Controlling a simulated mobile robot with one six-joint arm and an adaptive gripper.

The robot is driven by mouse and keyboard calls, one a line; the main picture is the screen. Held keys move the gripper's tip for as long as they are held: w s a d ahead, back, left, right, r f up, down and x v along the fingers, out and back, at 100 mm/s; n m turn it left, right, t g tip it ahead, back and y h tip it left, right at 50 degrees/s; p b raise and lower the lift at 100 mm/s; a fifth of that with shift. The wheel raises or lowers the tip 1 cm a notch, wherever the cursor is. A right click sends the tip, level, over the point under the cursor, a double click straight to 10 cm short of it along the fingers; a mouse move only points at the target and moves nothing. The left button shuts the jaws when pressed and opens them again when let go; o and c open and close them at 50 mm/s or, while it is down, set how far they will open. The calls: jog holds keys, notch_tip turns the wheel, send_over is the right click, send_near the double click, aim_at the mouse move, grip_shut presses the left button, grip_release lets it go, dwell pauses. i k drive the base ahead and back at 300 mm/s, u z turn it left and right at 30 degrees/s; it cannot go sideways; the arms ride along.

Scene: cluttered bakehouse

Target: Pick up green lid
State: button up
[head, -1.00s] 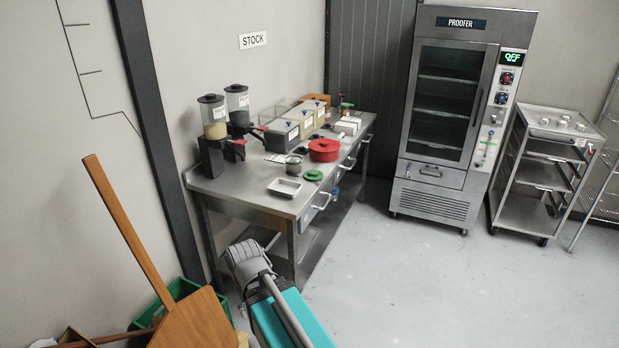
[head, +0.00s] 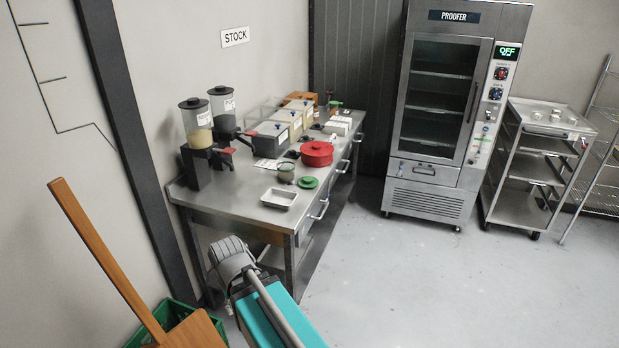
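The green lid (head: 308,182) is a small flat round disc lying on the steel table (head: 238,204), near its right edge. A small grey pot (head: 286,172) stands just left of it, and a red lidded pot (head: 316,154) stands behind it. A white rectangular tray (head: 279,199) lies in front and to the left. My arm shows at the bottom of the head view, below and in front of the table and apart from the lid. I cannot make out my gripper's fingers in this view.
Two dispensers (head: 196,124) and several bins (head: 270,138) stand along the table's wall side. A wooden peel (head: 108,262) leans at the left above a green crate (head: 150,325). The proofer (head: 436,110) and a rack trolley (head: 535,165) stand at the back right. The floor right of the table is open.

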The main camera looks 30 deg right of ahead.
aim_at(308, 182)
jog(key=z, duration=0.05)
jog(key=i, duration=0.75)
jog(key=z, duration=0.65)
jog(key=i, duration=0.7)
jog(key=z, duration=0.5)
